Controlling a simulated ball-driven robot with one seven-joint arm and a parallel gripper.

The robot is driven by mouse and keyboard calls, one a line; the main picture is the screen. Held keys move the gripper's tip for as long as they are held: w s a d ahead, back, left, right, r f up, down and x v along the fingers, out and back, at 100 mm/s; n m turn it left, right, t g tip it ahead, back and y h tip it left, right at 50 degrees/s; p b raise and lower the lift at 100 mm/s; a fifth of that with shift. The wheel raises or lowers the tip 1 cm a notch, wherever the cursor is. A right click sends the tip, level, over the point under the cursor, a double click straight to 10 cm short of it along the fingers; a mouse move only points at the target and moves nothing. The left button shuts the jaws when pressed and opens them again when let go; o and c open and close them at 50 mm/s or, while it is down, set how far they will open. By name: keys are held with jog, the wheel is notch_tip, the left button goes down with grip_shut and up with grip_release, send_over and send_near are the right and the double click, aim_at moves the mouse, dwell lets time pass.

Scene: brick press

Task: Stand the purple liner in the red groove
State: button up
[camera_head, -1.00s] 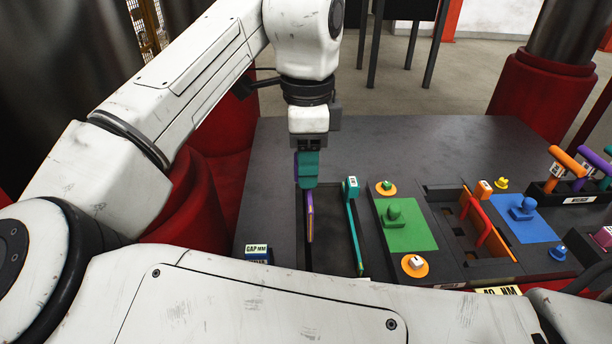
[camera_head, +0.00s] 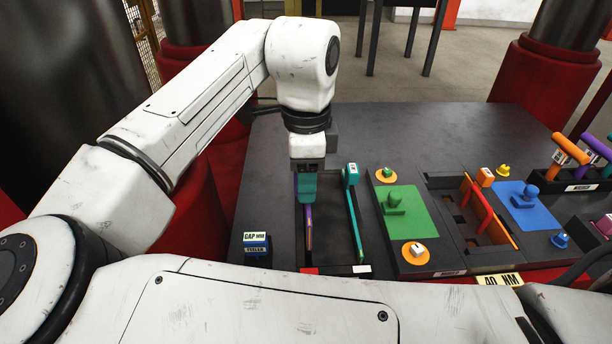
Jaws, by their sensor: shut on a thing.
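The purple liner (camera_head: 308,226) is a thin upright strip in the left part of a dark open tray (camera_head: 335,254). My gripper (camera_head: 306,196) is shut on its far upper end, and the teal fingers hide most of that end. The liner's near end points toward a red marker (camera_head: 308,271) at the tray's front edge, which lines up with it. The red groove itself is not clearly visible, and I cannot tell whether the liner touches its bottom. A teal liner (camera_head: 355,215) with a labelled block on top stands to the right, apart from the purple one.
A small gap gauge block (camera_head: 256,245) stands left of the tray. A green plate (camera_head: 407,214) with orange discs, a red-handled slot and a blue plate (camera_head: 530,210) lie to the right. Bare grey table lies behind the tray.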

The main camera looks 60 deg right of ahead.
jog(key=shift+r, duration=0.1)
jog(key=shift+f+b, duration=0.9)
jog(key=shift+f, duration=1.15)
